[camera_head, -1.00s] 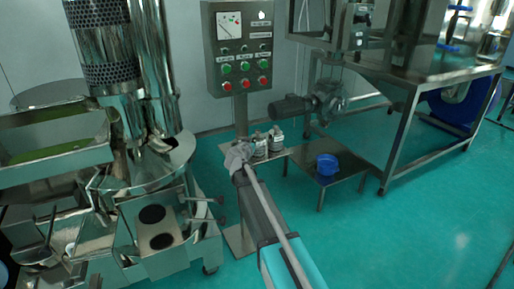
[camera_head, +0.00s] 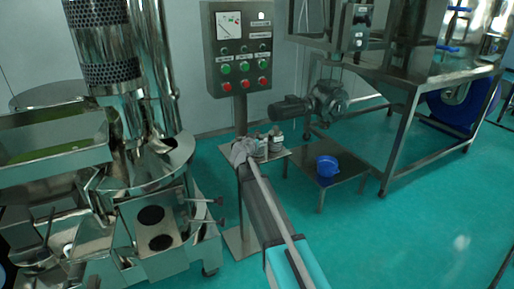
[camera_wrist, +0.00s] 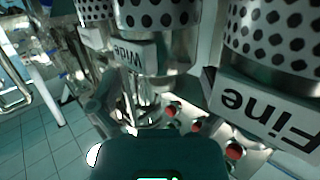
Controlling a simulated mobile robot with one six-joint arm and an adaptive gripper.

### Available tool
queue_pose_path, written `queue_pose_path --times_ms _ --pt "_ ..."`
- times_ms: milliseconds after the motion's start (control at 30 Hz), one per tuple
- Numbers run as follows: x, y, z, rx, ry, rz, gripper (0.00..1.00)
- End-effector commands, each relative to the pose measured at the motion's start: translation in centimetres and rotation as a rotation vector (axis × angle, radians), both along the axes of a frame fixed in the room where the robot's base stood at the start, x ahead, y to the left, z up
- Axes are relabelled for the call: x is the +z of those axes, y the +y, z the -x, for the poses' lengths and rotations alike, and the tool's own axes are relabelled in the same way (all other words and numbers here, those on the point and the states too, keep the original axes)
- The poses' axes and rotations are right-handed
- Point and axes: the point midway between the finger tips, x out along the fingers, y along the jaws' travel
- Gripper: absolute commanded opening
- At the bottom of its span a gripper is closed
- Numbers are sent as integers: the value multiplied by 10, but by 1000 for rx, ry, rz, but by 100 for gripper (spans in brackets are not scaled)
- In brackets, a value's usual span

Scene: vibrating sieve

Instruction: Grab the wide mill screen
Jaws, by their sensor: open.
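The wide mill screen (camera_wrist: 160,14) is a metal cylinder with large round holes and a white label reading "Wide", upside down in the wrist view. It stands ahead of my gripper (camera_wrist: 152,100), roughly between the spread fingers, with no clear contact. The fine mill screen (camera_wrist: 278,32), labelled "Fine", is close on the right, near the right finger. In the head view my gripper (camera_head: 243,150) is just left of the small screens on the shelf; their labels cannot be read there. My gripper is open and empty.
The small metal shelf (camera_head: 284,154) is fixed by the control panel post, under the button panel (camera_head: 240,60). Another perforated cylinder (camera_wrist: 94,10) stands left of the wide one. A low table (camera_head: 340,182) with a blue container (camera_head: 327,165) is on the right. The sieve machine (camera_head: 150,180) is on the left.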

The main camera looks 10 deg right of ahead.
Motion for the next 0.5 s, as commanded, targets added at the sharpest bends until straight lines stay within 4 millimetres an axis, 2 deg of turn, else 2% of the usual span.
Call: queue_pose_path --times_ms 33,200,500 --pt "-3 -3 -8 -1 0 0 100" --pt "-5 -9 -20 0 0 -1 100" --pt "-5 -10 -22 0 0 -1 100"
